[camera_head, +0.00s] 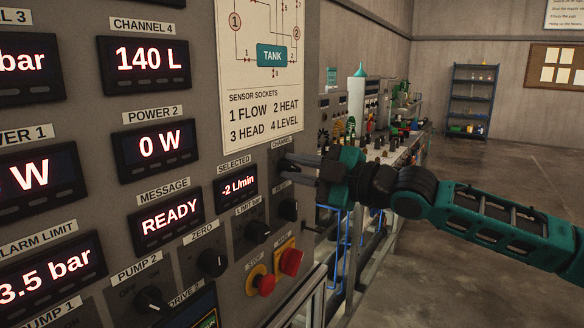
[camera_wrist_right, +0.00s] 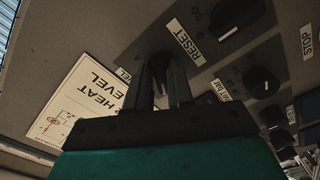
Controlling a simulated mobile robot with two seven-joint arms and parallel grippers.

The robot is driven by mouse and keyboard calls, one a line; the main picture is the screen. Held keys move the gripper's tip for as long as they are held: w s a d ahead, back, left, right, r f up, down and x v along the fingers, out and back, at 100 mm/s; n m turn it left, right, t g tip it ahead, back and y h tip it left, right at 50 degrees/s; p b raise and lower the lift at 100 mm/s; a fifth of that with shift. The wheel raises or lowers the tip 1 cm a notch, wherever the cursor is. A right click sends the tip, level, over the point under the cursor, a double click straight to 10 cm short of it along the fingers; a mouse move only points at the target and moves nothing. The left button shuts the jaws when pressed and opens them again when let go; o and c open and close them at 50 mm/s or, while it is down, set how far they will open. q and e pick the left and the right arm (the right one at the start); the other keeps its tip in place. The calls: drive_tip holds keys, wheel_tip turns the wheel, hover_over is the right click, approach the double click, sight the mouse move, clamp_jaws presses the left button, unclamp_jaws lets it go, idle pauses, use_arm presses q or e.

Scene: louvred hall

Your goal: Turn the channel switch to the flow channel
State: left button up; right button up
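The channel switch sits under the CHANNEL label (camera_head: 282,141) on the grey panel. Its knob is mostly hidden behind the fingers of my right gripper (camera_head: 288,167). The fingers point at the panel, a little apart, right at the switch. In the right wrist view the gripper (camera_wrist_right: 162,68) reaches the panel beside a partly covered label (camera_wrist_right: 123,75). Whether the fingers press on the knob, and where it points, cannot be seen. The sensor sockets placard (camera_head: 264,114) lists 1 flow, 2 heat, 3 head, 4 level. My left gripper is out of view.
The RESET knob (camera_wrist_right: 236,14) is close by in the wrist view. Open floor (camera_head: 470,200) lies right of the panel.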

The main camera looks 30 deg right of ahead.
drive_tip(key=o, duration=0.3)
drive_tip(key=shift+f, duration=0.1)
drive_tip(key=shift+o, duration=0.2)
drive_tip(key=b+v, duration=0.4)
drive_tip(key=v, duration=0.3)
drive_tip(key=shift+b, duration=0.4)
drive_tip(key=shift+s, duration=0.1)
drive_tip(key=b+v, duration=0.2)
drive_tip(key=v, duration=1)
drive_tip(key=shift+s+b, duration=0.3)
drive_tip(key=shift+s, duration=0.05)
